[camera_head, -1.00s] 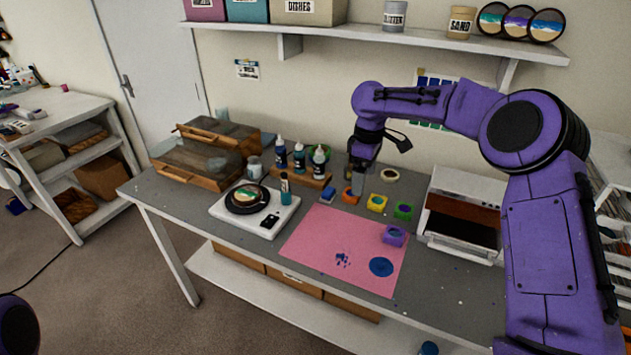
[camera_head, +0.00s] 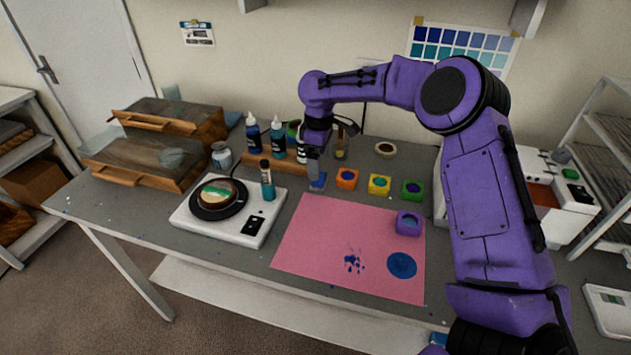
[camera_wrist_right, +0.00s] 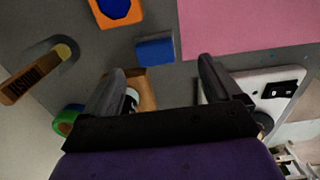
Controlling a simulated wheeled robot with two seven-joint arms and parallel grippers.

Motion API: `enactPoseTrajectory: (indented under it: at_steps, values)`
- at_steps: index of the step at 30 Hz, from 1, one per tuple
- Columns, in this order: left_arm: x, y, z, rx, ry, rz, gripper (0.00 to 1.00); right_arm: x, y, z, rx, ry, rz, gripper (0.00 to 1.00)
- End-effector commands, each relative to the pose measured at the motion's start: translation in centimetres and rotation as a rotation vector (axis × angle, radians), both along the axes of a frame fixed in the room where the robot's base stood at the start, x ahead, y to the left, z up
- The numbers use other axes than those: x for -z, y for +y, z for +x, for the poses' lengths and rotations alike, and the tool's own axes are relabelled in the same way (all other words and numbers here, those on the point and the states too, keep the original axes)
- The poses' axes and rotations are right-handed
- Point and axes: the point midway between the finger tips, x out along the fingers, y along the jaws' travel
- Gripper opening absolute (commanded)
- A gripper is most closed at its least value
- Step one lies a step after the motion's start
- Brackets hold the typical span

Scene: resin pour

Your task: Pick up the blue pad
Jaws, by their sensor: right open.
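The blue pad (camera_head: 318,182) is a small blue block lying on the grey table, left of an orange cube and behind the pink mat. It also shows in the right wrist view (camera_wrist_right: 155,48), just beyond the fingertips and roughly between their lines. My right gripper (camera_head: 314,168) points down over the pad and partly hides it in the head view. In the right wrist view its two fingers (camera_wrist_right: 160,68) are spread apart with nothing between them. I cannot tell its exact height above the pad. My left gripper is not in view.
Orange (camera_head: 346,179), yellow (camera_head: 379,185) and green (camera_head: 411,189) cubes stand in a row to the right. A purple cube (camera_head: 408,223) sits on the pink mat (camera_head: 320,240). Bottles (camera_head: 253,132) stand behind left. A white scale (camera_head: 232,225) with a small bottle (camera_head: 267,180) is front left.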

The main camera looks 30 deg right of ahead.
Motion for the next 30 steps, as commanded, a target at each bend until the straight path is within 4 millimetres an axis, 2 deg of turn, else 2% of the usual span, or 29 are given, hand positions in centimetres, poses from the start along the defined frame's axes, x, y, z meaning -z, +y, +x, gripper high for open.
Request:
enactPoseTrajectory:
  at_steps: [5,9,12,20,23,24,26,30]
  values:
    - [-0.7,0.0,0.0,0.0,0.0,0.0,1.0,2.0,-0.2,0.0,0.003,0.002,0.002,0.92]
    - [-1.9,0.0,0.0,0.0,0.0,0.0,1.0,4.5,-0.4,0.5,0.002,0.003,0.002,0.92]
    - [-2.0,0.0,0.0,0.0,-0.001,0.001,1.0,6.0,-0.4,0.5,0.002,0.001,0.001,0.92]
    - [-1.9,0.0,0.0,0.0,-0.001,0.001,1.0,6.7,-0.3,0.6,0.0,-0.002,0.001,0.92]
    - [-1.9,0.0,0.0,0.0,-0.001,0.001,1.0,6.6,-0.3,0.6,0.0,-0.002,0.001,0.62]
    - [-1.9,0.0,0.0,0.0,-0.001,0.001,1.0,6.6,-0.3,0.6,0.0,-0.002,0.001,0.49]
    - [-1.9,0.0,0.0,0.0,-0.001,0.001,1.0,6.6,-0.3,0.6,0.0,-0.002,0.001,0.32]
    - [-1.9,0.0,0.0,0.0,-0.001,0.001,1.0,6.6,-0.3,0.6,-0.001,-0.002,0.001,0.32]
